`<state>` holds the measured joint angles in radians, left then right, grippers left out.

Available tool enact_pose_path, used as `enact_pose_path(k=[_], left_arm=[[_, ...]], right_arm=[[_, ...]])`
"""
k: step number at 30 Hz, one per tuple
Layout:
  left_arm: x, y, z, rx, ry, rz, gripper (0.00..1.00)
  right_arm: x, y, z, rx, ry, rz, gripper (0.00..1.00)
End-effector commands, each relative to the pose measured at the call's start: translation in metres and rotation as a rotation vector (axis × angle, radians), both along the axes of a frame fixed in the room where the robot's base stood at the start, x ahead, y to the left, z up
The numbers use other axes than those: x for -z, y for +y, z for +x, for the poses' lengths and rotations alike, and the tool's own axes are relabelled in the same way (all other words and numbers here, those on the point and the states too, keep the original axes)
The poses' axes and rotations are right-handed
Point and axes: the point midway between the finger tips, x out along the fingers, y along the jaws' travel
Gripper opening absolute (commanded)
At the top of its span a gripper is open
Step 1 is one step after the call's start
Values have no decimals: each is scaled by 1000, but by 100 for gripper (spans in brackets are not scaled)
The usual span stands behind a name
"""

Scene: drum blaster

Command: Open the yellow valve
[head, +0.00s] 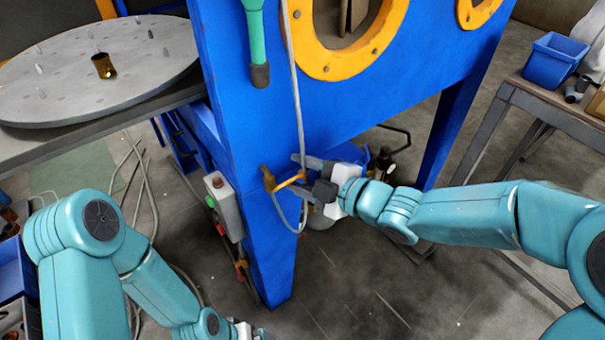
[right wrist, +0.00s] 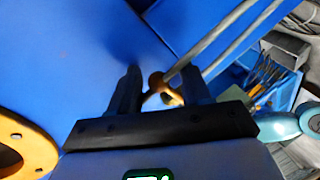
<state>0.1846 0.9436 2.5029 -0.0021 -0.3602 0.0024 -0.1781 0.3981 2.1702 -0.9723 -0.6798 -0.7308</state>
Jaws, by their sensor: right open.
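The yellow valve (head: 268,179) sits low on the front of the blue cabinet leg, with its small yellow lever (head: 290,181) pointing right. My right gripper (head: 309,176) is open at the lever's right end. In the right wrist view, yellow valve metal (right wrist: 160,88) shows between the two dark fingers of the right gripper (right wrist: 160,90). I cannot tell whether the fingers touch it. A little of my left gripper (head: 246,331) shows at the bottom edge; its fingers cannot be made out.
The blue cabinet (head: 235,110) has yellow-rimmed round openings (head: 325,65). A thin hose (head: 297,100) runs down to the valve. A grey switch box (head: 222,205) is left of the valve. A round grey turntable (head: 60,85) stands at upper left, a table with a blue bin (head: 552,62) at right.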

Motion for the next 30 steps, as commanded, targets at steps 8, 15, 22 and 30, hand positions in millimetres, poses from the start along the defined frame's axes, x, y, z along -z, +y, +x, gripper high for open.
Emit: enact_pose_path(k=[8, 15, 22, 30], left_arm=[[0, 0, 0, 0, 0, 0, 100], [0, 0, 0, 0, 0, 0, 100], [0, 0, 0, 1, 0, 0, 100], [0, 0, 0, 1, 0, 0, 100]], right_arm=[[0, 0, 0, 0, 0, 0, 0], [-1, 0, 1, 1, -3, -4, 0], [-2, 0, 4, 1, -13, -17, 0], [-5, 0, 11, 1, -34, -43, 0]])
